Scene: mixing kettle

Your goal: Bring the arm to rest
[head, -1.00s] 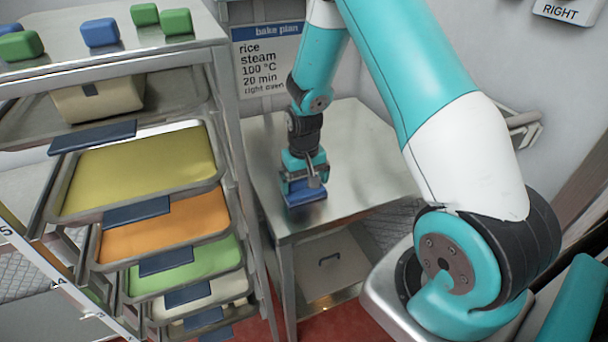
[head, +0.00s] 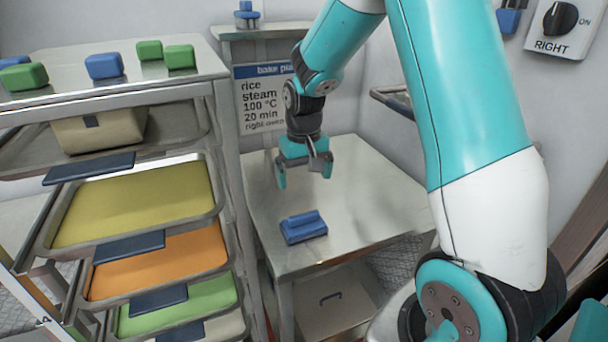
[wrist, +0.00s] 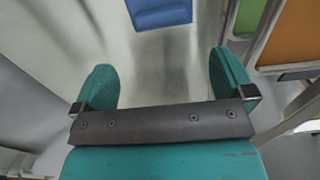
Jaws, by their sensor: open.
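My gripper (head: 304,175) is open and empty above the steel table (head: 350,200), with its fingers pointing down. In the wrist view its two teal fingers (wrist: 163,85) stand wide apart with nothing between them. A blue block with a raised grip (head: 303,228) lies on the table near its front left edge, below my gripper and apart from it. Part of the blue block also shows at the top of the wrist view (wrist: 160,12).
A rack on the left holds trays of yellow (head: 140,205), orange (head: 160,262) and green. Green and blue blocks (head: 104,66) lie on its top. A bake plan sign (head: 264,95) hangs behind the table. A knob marked RIGHT (head: 560,19) is on the right wall.

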